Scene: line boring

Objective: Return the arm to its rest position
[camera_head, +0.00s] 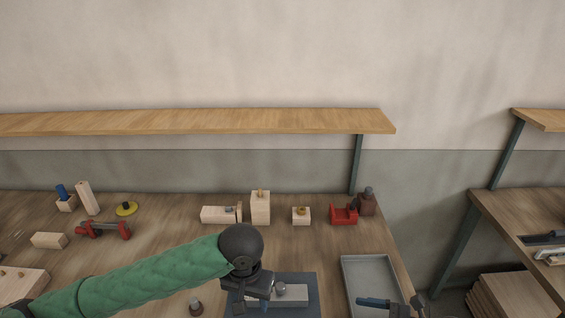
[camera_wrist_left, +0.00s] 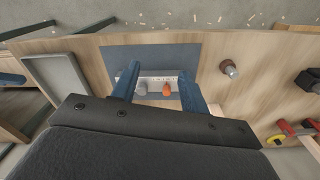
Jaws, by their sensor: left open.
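My left arm, in a green sleeve, reaches in from the left in the head view. Its gripper (camera_head: 252,304) is over the dark blue mat (camera_head: 304,278) near the front of the bench. In the left wrist view the two blue fingers (camera_wrist_left: 159,72) are apart with nothing held between them. Beyond them a light grey block (camera_wrist_left: 158,86) lies on the mat, with a grey round part and an orange part by it. The block also shows in the head view (camera_head: 296,296). My right gripper (camera_head: 396,304) shows only partly at the bottom edge, over the tray.
A grey tray (camera_head: 371,268) lies right of the mat. Wooden blocks, a red holder (camera_head: 343,215) and a red clamp-like tool (camera_head: 104,230) lie farther back. A wooden shelf (camera_head: 200,121) overhangs the back.

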